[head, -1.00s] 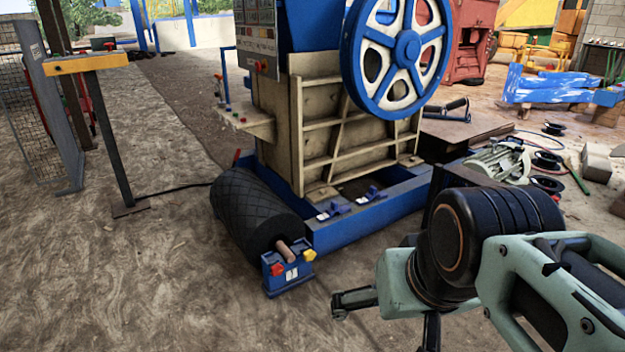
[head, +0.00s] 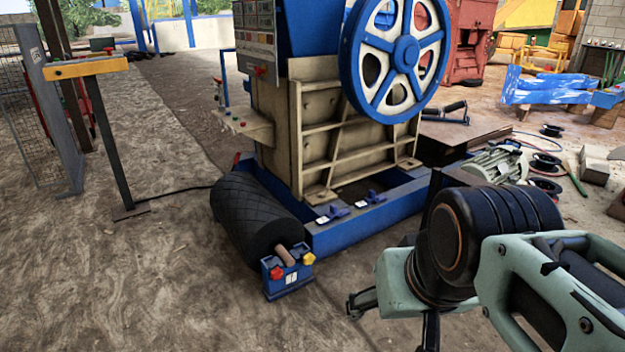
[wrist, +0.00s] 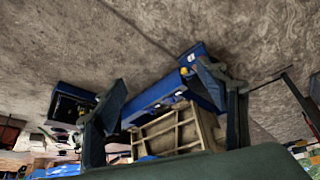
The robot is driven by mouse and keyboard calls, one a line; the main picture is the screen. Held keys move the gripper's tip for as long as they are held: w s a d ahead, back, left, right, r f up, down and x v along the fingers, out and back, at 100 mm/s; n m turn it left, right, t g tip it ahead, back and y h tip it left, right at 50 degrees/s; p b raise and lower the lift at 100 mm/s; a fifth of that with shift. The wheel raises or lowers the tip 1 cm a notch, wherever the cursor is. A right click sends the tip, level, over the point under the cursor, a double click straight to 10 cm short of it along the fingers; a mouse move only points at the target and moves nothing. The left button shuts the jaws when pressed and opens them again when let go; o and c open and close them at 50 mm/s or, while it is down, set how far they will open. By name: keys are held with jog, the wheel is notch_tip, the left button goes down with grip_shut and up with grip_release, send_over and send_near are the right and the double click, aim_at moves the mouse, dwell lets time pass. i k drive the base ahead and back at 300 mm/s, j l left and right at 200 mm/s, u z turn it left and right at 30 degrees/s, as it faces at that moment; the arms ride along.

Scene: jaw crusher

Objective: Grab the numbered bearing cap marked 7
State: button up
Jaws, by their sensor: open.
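Two small blue caps with white labels sit on the blue base frame, a nearer one (head: 338,211) and a farther one (head: 374,197). A blue bearing block (head: 289,272) with a red knob, a yellow knob and a white label stands at the near end of the black roller (head: 252,215). The labels are too small to read, so I cannot tell which is marked 7. My gripper (head: 393,322) is open and empty, right of the block and apart from it. In the wrist view, a blue block with a yellow knob (wrist: 191,60) shows beyond the open fingers.
The crusher body (head: 340,130) with its blue-and-white flywheel (head: 405,50) rises behind the base frame. A post with a yellow top (head: 86,67) stands at the left. A motor (head: 494,165) and cable spools lie at the right. The ground in front is clear.

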aim_at(333, 212)
jog(key=i+l, duration=0.2)
jog(key=i, duration=0.35)
jog(key=i+l, duration=0.2)
jog(key=i, duration=0.35)
jog(key=i+l+z, duration=0.1)
jog(key=i, duration=0.45)
jog(key=l, duration=0.1)
